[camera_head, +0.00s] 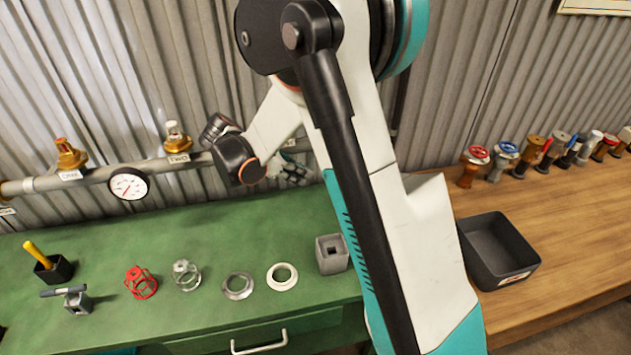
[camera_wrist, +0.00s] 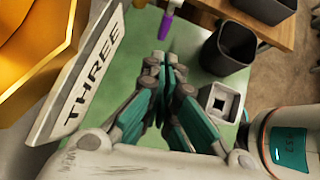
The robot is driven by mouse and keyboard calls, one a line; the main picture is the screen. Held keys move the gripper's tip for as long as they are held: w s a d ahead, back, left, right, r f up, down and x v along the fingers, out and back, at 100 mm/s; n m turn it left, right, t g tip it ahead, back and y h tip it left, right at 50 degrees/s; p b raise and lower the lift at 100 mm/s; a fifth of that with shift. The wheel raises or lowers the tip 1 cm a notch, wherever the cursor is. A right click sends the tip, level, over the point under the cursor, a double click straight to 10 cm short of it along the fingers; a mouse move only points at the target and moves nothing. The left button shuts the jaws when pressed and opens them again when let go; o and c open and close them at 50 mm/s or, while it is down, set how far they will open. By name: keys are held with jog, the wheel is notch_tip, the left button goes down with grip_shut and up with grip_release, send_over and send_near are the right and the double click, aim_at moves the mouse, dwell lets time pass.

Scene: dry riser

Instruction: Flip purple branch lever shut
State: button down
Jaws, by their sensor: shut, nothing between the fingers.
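The purple lever (camera_wrist: 166,26) shows in the wrist view as a short purple grip with a pale part above it, just beyond my fingertips. My gripper (camera_wrist: 159,62) is shut and empty, with its tips close to the lever's lower end; I cannot tell whether they touch. A white plate marked THREE (camera_wrist: 88,85) stands to the left, with a large brass body (camera_wrist: 28,45) behind it. In the head view my gripper (camera_head: 293,173) is by the pipe, partly behind my arm. The purple lever is hidden there.
The pipe carries brass valves at TWO (camera_head: 175,137) and further left (camera_head: 70,152), plus a gauge (camera_head: 129,186). The green bench (camera_head: 200,225) holds cages, rings and a grey block (camera_head: 332,254). A black tray (camera_head: 497,250) stands on the wooden bench.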

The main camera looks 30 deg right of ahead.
jog(key=b+x, duration=0.2)
jog(key=x, duration=0.7)
jog(key=shift+d+f+b, duration=0.2)
jog(key=shift+f+b, duration=0.05)
jog(key=shift+b, duration=0.05)
